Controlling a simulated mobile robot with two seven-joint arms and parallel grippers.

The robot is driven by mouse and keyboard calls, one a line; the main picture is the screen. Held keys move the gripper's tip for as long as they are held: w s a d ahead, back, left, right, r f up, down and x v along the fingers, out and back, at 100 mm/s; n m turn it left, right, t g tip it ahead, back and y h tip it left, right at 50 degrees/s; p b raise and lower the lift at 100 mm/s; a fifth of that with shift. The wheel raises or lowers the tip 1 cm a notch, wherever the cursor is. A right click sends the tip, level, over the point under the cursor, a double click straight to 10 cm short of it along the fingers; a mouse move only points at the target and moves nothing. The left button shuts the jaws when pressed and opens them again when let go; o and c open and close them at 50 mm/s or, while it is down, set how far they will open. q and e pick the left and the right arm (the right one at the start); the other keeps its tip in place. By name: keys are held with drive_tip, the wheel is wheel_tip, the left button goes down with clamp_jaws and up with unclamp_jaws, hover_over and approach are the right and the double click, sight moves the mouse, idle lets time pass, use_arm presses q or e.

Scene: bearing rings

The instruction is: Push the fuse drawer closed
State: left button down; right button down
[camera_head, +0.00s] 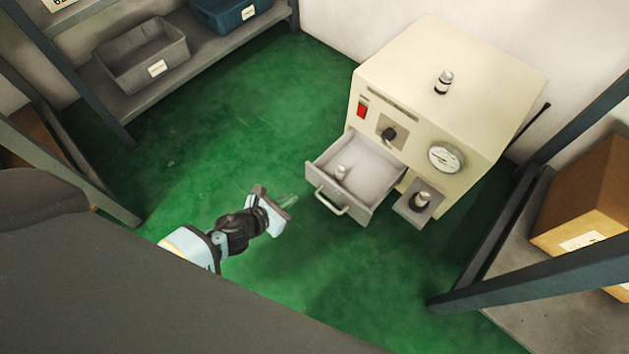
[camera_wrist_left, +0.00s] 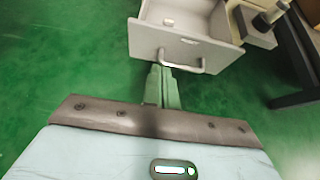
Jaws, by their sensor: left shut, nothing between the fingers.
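The fuse drawer (camera_head: 369,172) sticks out, open, from the front of a cream machine (camera_head: 440,110). It is a grey tray with a bar handle (camera_head: 331,203) on its front, and a small pale cylinder (camera_head: 341,172) stands inside it. My left gripper (camera_head: 291,200) is shut and empty, a little to the left of the drawer front in the head view. In the left wrist view its fingers (camera_wrist_left: 161,86) point at the drawer front (camera_wrist_left: 180,47), just left of the handle (camera_wrist_left: 181,66). I cannot tell whether they touch. My right gripper is not in view.
The machine has a red switch (camera_head: 362,109), a dark knob (camera_head: 389,134), a gauge (camera_head: 445,156) and a small ledge (camera_head: 417,203) beside the drawer. Shelves with a grey bin (camera_head: 142,57) stand left; a cardboard box (camera_head: 585,205) sits right. The green floor is clear.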

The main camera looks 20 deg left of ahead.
sight(322, 177)
use_arm(q)
drive_tip(key=b+x, duration=0.1)
drive_tip(key=x, duration=0.2)
drive_tip(key=b+x, duration=0.1)
drive_tip(key=x, duration=0.2)
drive_tip(key=r+b+x, duration=0.1)
drive_tip(key=x, duration=0.2)
drive_tip(key=shift+w, duration=0.25)
drive_tip(key=shift+w+d+b, duration=0.3)
drive_tip(key=shift+w+d, duration=0.05)
drive_tip(key=shift+w, duration=0.45)
drive_tip(key=shift+w+d, duration=0.1)
